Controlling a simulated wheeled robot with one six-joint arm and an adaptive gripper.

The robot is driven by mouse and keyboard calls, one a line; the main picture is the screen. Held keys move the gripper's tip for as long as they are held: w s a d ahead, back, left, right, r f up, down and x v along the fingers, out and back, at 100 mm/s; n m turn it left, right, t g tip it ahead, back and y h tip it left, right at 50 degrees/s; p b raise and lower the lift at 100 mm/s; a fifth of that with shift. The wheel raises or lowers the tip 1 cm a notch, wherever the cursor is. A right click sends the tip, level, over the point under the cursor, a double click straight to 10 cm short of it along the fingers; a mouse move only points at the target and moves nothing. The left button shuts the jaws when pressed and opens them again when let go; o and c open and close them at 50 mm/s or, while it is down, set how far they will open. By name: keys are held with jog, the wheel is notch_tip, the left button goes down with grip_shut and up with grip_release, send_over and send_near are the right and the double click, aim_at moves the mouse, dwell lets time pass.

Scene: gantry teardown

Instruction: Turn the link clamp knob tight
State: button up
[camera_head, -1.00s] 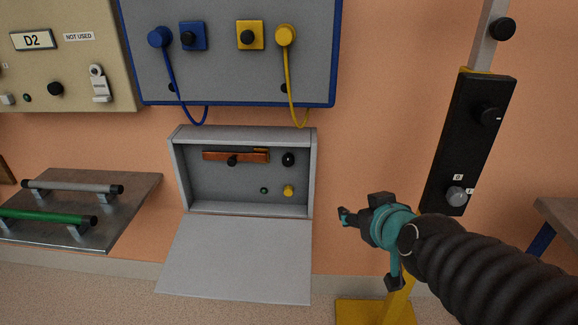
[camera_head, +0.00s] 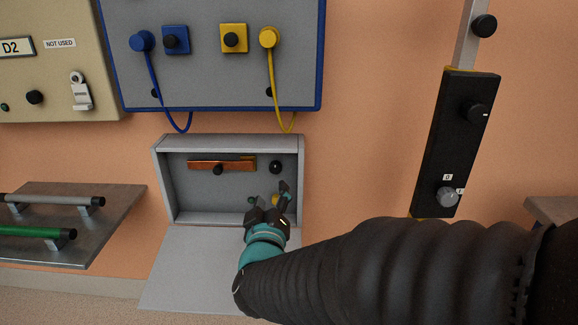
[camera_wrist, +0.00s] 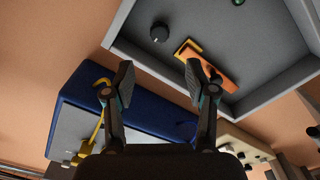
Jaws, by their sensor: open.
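The open grey box (camera_head: 160,185) on the wall holds an orange-brown link bar (camera_head: 240,164). One dark knob (camera_head: 218,170) sits on the bar, and a round black knob (camera_head: 275,167) is just right of it; no label shows which is the clamp knob. In the wrist view, turned over, the round knob (camera_wrist: 159,32) lies beyond my fingertips, and the bar (camera_wrist: 215,68) is partly behind the right finger. My gripper (camera_head: 268,194) is open and empty at the box's lower right, below the round knob and apart from it.
The box's lid (camera_head: 185,270) hangs open below. Above are a blue-edged panel (camera_head: 210,80) with blue and yellow cables (camera_head: 274,90) looping down close over the box. A shelf with handled bars (camera_head: 115,215) is at left, a black upright unit (camera_head: 455,145) at right.

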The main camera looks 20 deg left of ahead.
aim_at(275, 170)
jog(key=x, duration=1.1)
jog(key=shift+w, duration=0.35)
grip_shut()
